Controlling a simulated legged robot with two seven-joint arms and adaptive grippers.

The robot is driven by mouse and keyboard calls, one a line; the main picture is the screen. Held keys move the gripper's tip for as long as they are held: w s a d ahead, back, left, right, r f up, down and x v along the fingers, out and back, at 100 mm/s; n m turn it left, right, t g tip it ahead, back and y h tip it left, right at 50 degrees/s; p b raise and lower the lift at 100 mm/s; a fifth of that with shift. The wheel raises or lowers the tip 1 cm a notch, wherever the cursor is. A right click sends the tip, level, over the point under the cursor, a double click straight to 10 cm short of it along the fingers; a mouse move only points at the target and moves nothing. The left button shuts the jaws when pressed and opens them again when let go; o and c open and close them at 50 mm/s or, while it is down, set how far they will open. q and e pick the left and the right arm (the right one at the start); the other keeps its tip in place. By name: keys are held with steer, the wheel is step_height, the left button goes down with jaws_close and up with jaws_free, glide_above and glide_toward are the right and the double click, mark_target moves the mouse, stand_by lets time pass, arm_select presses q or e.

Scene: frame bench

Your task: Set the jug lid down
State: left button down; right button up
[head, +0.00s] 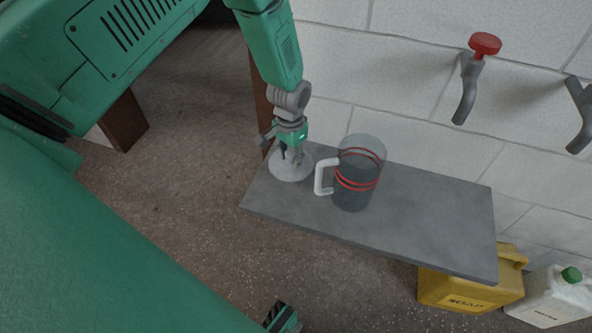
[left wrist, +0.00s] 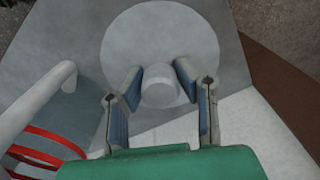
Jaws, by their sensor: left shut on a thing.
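The jug lid (head: 284,169) is a pale grey disc over the left end of the grey bench (head: 420,215). My left gripper (head: 291,157) reaches down from above and is shut on the lid's knob. In the left wrist view the fingers (left wrist: 158,92) stand on either side of the round knob, with the lid's disc (left wrist: 160,32) lying flat beyond. I cannot tell whether the lid touches the bench. The clear jug (head: 359,172), with red bands and a white handle, stands upright and open just right of the lid.
The bench's right part is clear. A block wall with a red-topped tap (head: 484,44) and a grey pipe (head: 581,115) rises behind. A yellow soap can (head: 460,292) and a white can with a green cap (head: 556,297) stand below, to the right.

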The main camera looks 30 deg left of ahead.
mark_target(290, 169)
arm_select(q)
step_height(290, 169, down, 2)
steer(key=shift+d+f, duration=0.1)
steer(key=shift+f, duration=0.05)
steer(key=f+b, duration=0.1)
steer(key=f, duration=0.2)
steer(key=shift+a+f+b, duration=0.2)
steer(key=shift+a+b, duration=0.15)
steer(key=shift+b, duration=0.05)
arm_select(e)
steer(key=shift+a+f, duration=0.2)
steer(key=shift+f, duration=0.85)
steer(key=shift+d, duration=0.1)
arm_select(q)
steer(key=shift+d, duration=0.15)
steer(key=c, duration=1.2)
jaws_free()
arm_select(e)
steer(key=shift+d+f, duration=0.15)
